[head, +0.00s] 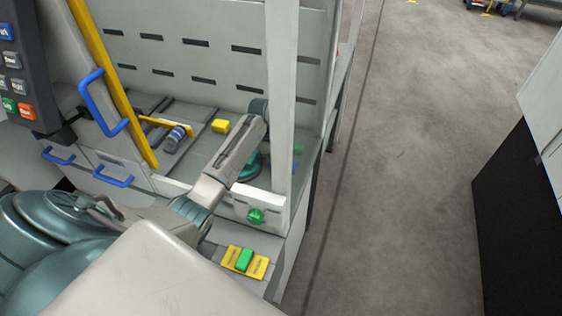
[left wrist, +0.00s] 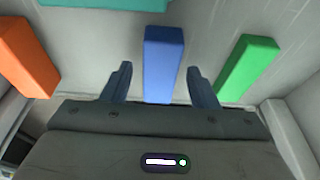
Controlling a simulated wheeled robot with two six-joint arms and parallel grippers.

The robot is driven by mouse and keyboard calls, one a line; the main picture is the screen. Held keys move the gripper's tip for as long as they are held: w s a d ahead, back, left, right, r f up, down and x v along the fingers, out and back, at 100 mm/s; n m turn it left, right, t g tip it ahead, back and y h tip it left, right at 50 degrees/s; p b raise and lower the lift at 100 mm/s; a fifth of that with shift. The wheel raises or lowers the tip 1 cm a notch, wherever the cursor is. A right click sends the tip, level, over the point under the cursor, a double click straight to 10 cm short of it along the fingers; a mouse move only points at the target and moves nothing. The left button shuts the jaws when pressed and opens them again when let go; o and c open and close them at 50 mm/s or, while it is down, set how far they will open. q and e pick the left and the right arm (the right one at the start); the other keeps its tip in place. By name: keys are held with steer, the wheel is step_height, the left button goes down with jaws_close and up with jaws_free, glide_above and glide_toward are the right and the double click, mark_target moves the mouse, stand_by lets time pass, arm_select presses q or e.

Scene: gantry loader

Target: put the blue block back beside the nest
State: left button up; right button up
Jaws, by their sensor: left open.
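In the left wrist view the blue block (left wrist: 164,60) stands between the two fingers of my left gripper (left wrist: 161,85), which are open with a gap on each side. A green block (left wrist: 248,66) is just right of the fingers and an orange block (left wrist: 27,62) is at the far left. In the head view my left arm reaches into the machine, and its gripper is hidden behind the arm and the pale post. I cannot make out which part is the nest. My right gripper is in neither view.
A pale post (head: 283,90) stands close to my left arm. Inside the machine are a yellow block (head: 220,126) and a blue-grey cylinder (head: 174,138). A teal part (left wrist: 105,3) shows at the wrist view's top edge.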

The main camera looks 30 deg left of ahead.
arm_select(q)
steer(key=b+v, duration=0.3)
steer(key=v, duration=0.8)
steer(key=shift+r, duration=0.15)
